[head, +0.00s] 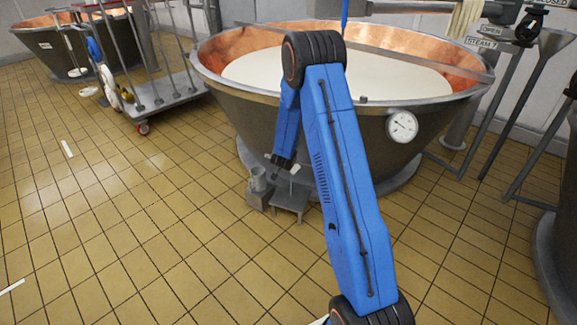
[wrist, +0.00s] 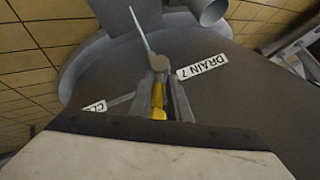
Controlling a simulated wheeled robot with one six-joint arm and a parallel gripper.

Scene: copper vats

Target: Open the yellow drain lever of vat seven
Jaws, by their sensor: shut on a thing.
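Vat seven (head: 232,97) is a wide steel vat with a copper inner wall, full of pale liquid, in the head view. My gripper (head: 283,162) reaches down to its lower side, where the lever is too small to make out. In the wrist view, the yellow drain lever (wrist: 158,101) lies between the fingers of my gripper (wrist: 159,108), which is shut on it. The lever runs from a round grey pivot (wrist: 159,62) with a thin pale pointer. A "DRAIN 7" label (wrist: 202,66) sits beside the pivot. A second label starting "CL" (wrist: 95,106) is partly hidden.
A pipe end (wrist: 207,10) and a grey plate (wrist: 130,14) are near the lever. A small metal stand (head: 290,200) stands below my gripper. A wheeled rack (head: 150,105) is at the left. A gauge (head: 402,124) is on the vat.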

